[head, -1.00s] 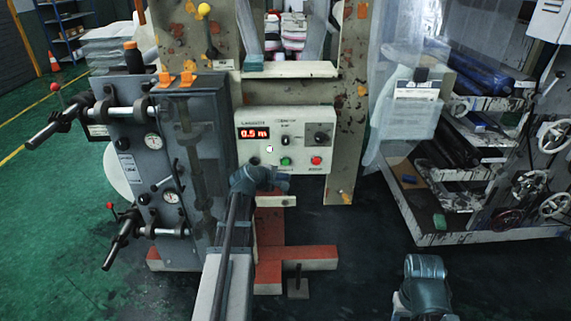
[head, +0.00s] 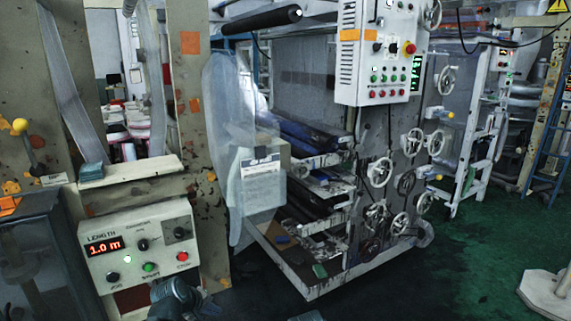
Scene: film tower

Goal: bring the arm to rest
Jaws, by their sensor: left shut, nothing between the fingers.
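My left gripper (head: 178,297) shows at the bottom of the head view, dark blue-grey and shut, with nothing seen in it. It is just below the lower edge of a cream control box (head: 140,245), in front of it in the picture. I cannot tell the exact gap. The box has a red display (head: 104,247) reading 1.0 m, a black knob, a green button (head: 149,267) and a red button (head: 183,257). Most of my left arm is out of frame. Only a sliver of what seems my right arm shows at the bottom edge; its gripper is not seen.
A rack machine with handwheels (head: 380,172) and rollers stands at centre right. A white control cabinet (head: 376,50) hangs above it. Clear plastic film (head: 230,130) hangs beside the frame post. Green floor (head: 450,265) is open at right, with a pale base (head: 550,292) at the edge.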

